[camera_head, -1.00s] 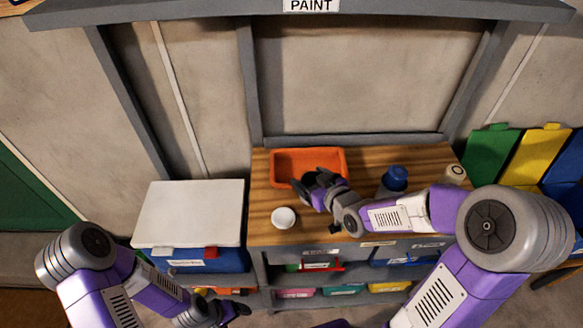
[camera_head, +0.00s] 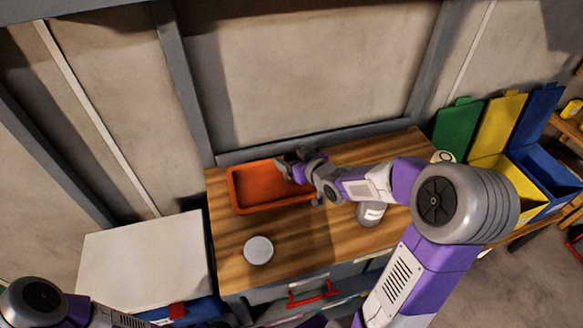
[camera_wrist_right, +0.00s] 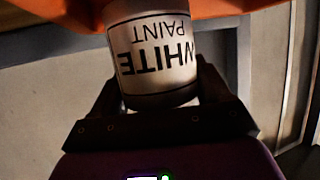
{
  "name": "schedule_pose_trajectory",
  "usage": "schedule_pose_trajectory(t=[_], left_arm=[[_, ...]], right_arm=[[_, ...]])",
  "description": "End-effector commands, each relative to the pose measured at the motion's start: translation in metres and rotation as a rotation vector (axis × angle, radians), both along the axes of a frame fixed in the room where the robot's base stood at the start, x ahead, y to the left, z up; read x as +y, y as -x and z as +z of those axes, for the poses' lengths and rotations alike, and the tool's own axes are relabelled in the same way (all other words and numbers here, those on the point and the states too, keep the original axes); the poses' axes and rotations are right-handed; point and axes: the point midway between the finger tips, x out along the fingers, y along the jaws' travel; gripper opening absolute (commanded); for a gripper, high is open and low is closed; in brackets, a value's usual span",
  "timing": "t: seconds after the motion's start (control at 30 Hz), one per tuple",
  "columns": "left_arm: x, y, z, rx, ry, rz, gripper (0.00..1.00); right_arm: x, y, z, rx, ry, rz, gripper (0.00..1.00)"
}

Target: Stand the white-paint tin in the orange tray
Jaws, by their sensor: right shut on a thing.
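The white-paint tin (camera_wrist_right: 157,55) is between the fingers of my right gripper (camera_wrist_right: 158,100) in the right wrist view, its label upside down in the picture. In the head view my right gripper (camera_head: 290,162) is shut at the right rear part of the orange tray (camera_head: 241,208), and the tin cannot be made out there. The tray's orange wall (camera_wrist_right: 235,7) crosses the top of the wrist view. Whether the tin touches the tray floor cannot be told. My left arm shows at the lower left; its gripper is out of view.
The tray stands on a wooden bench top (camera_head: 300,240). A round white-topped item (camera_head: 258,250) stands in front of the tray. A pale container (camera_head: 370,214) is partly under my right arm, and another round-topped one (camera_head: 443,156) is at the right end. Coloured bins stand beyond.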

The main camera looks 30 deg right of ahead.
Motion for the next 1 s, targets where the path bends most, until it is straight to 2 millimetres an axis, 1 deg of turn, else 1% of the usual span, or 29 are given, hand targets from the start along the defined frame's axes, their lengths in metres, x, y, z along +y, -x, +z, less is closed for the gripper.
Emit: schedule_pose_trajectory(t=[0.03,0.1,0.2,0.43,0.57,0.6,0.73,1.0], left_arm=[[0.0,0.0,-0.005,0.0,0.0,0.0,1.0],[0.0,0.0,-0.01,0.0,0.0,0.0,1.0],[0.0,0.0,-0.013,0.0,0.0,0.0,1.0],[0.0,0.0,-0.012,-0.001,0.0,0.0,1.0],[0.0,0.0,-0.016,-0.001,0.0,0.0,1.0],[0.0,0.0,-0.016,-0.001,0.0,0.0,1.0],[0.0,0.0,-0.015,-0.001,0.0,0.0,1.0],[0.0,0.0,-0.014,-0.001,0.0,0.0,1.0]], right_arm=[[0.0,0.0,-0.01,0.003,-0.002,-0.001,0.41],[0.0,0.0,-0.021,0.003,-0.002,0.0,0.41],[0.0,0.0,-0.031,0.002,-0.001,0.0,0.41],[0.0,0.0,-0.03,-0.001,0.001,0.0,0.41],[0.0,0.0,-0.034,-0.001,0.001,0.0,0.41],[0.0,0.0,-0.034,0.001,0.0,0.0,0.8],[0.0,0.0,-0.033,0.001,0.0,0.0,0.99],[0.0,0.0,-0.032,0.001,0.0,0.0,1.0]])
